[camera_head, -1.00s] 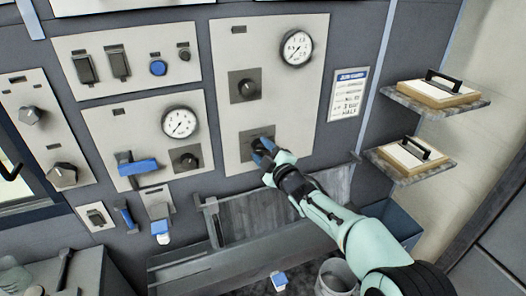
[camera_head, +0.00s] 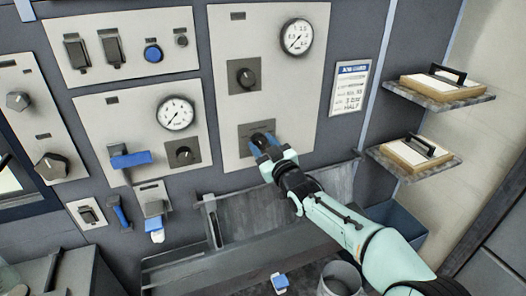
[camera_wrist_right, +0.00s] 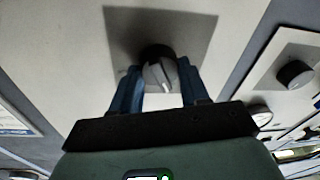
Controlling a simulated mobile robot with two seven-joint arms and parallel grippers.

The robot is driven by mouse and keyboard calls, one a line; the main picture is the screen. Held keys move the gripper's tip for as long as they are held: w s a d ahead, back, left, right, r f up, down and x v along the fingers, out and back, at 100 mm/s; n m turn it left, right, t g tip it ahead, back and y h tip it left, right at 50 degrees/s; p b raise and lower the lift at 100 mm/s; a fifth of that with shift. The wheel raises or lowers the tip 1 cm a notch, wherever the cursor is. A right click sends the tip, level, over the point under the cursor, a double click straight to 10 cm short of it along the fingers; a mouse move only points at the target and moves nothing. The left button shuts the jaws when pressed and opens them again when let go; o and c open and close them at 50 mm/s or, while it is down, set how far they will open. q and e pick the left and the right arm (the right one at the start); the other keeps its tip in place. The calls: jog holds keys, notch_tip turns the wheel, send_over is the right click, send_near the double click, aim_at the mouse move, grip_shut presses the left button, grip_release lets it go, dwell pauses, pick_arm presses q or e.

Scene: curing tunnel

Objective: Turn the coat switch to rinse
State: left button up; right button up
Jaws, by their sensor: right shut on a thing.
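The switch is a dark rotary knob on a square grey plate (camera_head: 246,134), low on the tall pale panel at centre. Its lettering is too small to read. My right gripper (camera_head: 265,145) is shut on this knob and hides most of it in the head view. In the right wrist view, the knob (camera_wrist_right: 158,72) sits between the two blue fingers of my right gripper (camera_wrist_right: 160,90). A pale pointer line shows on its face, slightly tilted. My left gripper is not in view.
Above the knob are another rotary knob (camera_head: 245,76) and a pressure gauge (camera_head: 297,37). A panel with a gauge (camera_head: 176,113) and a blue-handled lever (camera_head: 130,159) stands to the left. A trough (camera_head: 215,258) lies below. Two shelves (camera_head: 397,168) project at right.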

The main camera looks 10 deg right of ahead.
jog(key=shift+f+m+b, duration=0.1)
jog(key=shift+m+b, duration=0.55)
jog(key=shift+m, duration=0.35)
jog(key=shift+m+t+b, duration=0.3)
jog(key=shift+m+b, duration=0.05)
jog(key=shift+m, duration=0.25)
jog(key=m+b, duration=0.2)
jog(key=m, duration=0.2)
jog(key=shift+h, duration=0.4)
jog(key=m+b, duration=0.2)
jog(key=m, duration=0.2)
jog(key=shift+h, duration=0.3)
jog(key=m, duration=0.4)
jog(key=shift+t+h, duration=0.3)
jog(key=shift+h, duration=0.1)
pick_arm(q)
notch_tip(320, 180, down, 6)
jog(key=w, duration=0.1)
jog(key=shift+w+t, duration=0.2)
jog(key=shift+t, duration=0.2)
pick_arm(e)
jog(key=m+h, duration=0.1)
jog(key=m, duration=0.4)
jog(key=shift+m, duration=0.3)
jog(key=o, duration=1.1)
jog(key=shift+c, duration=0.2)
